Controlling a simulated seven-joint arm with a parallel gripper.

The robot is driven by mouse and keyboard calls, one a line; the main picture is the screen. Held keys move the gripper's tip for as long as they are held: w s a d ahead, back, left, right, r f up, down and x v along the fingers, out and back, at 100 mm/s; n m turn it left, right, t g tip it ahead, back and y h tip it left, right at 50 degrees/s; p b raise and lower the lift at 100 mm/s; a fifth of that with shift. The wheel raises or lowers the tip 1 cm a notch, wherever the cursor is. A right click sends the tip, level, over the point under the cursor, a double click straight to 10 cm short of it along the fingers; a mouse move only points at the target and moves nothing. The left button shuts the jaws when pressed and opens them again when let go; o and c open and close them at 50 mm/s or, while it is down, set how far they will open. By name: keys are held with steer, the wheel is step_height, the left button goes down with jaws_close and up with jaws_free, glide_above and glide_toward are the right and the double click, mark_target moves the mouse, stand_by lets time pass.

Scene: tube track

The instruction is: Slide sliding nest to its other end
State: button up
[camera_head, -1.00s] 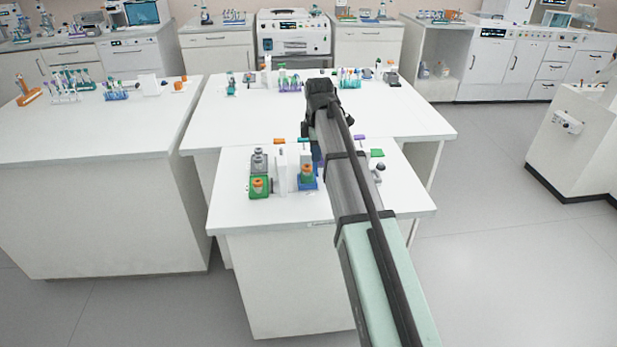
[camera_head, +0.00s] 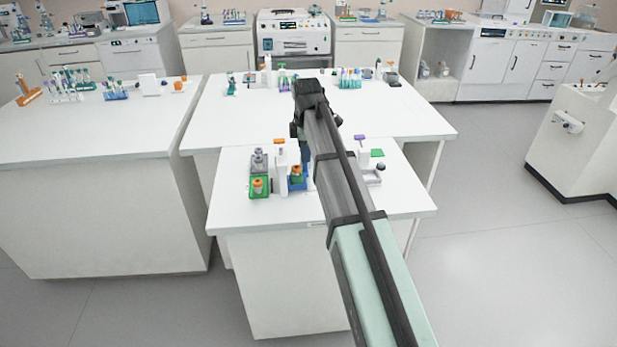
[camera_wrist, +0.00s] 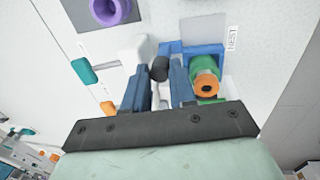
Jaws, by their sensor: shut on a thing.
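The sliding nest (camera_head: 297,185) is a blue holder on the white table, beside a white upright block (camera_head: 281,172). It carries a green vial with an orange cap (camera_head: 297,169). In the wrist view the blue nest (camera_wrist: 205,48) lies beside a "NEST" label (camera_wrist: 232,38), and the orange-capped green vial (camera_wrist: 206,82) stands in it. My gripper (camera_wrist: 160,72) has its two blue-grey fingers either side of a black knob (camera_wrist: 159,66) next to the nest, shut on it.
A green holder with an orange-capped vial (camera_head: 259,187) and a grey fixture (camera_head: 258,160) stand left of the nest. A small white fixture (camera_head: 371,177) is to the right. The wrist view shows a teal knob (camera_wrist: 84,71) and a purple ring (camera_wrist: 110,11). The table's front area is clear.

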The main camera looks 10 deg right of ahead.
steer(key=shift+s+a+f, duration=0.1)
steer(key=shift+s+a, duration=0.05)
steer(key=shift+a, duration=1.85)
steer(key=o, duration=0.6)
steer(key=shift+r, duration=2.6)
